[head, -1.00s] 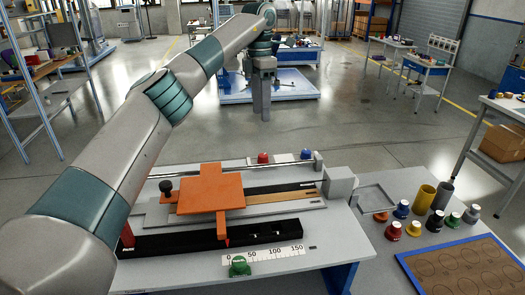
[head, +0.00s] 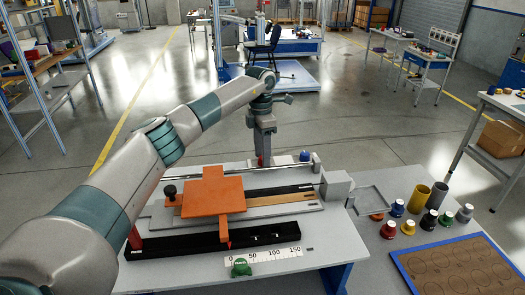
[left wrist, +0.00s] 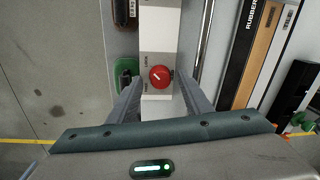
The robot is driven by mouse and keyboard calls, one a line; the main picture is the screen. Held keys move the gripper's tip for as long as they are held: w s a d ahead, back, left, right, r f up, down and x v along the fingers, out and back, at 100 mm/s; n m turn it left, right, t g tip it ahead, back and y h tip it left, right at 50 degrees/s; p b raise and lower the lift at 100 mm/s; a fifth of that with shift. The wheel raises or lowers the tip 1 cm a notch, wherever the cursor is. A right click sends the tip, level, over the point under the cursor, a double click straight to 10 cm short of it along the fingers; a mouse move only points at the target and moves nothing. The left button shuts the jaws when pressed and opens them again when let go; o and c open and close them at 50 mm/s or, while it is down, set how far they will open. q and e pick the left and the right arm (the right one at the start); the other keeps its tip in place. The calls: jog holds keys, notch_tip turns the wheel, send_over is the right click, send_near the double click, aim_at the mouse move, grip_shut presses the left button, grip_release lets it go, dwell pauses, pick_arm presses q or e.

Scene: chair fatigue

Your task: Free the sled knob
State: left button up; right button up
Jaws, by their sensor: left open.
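A red knob (left wrist: 160,77) with a white pointer mark sits on a pale plate (left wrist: 158,35) with small lettering, between the finger ends of my left gripper (left wrist: 158,97) in the left wrist view. The fingers are apart on both sides of it; contact is not visible. In the head view my left gripper (head: 264,150) points down at the back rail and mostly hides the red knob. The orange sled (head: 212,195) lies on the grey bench fixture, with a black knob (head: 170,190) at its left. My right gripper is not in view.
A blue knob (head: 305,155) stands on the rail to the right. A green piece (head: 240,267) sits by the white scale (head: 265,256) in front. Several coloured knobs and cups, such as a yellow one (head: 418,196), stand at the right beside a blue-edged board (head: 402,268).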

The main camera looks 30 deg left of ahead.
pick_arm(q)
jog(key=shift+f, duration=0.1)
jog(key=c, duration=1.1)
jog(key=shift+o, duration=0.2)
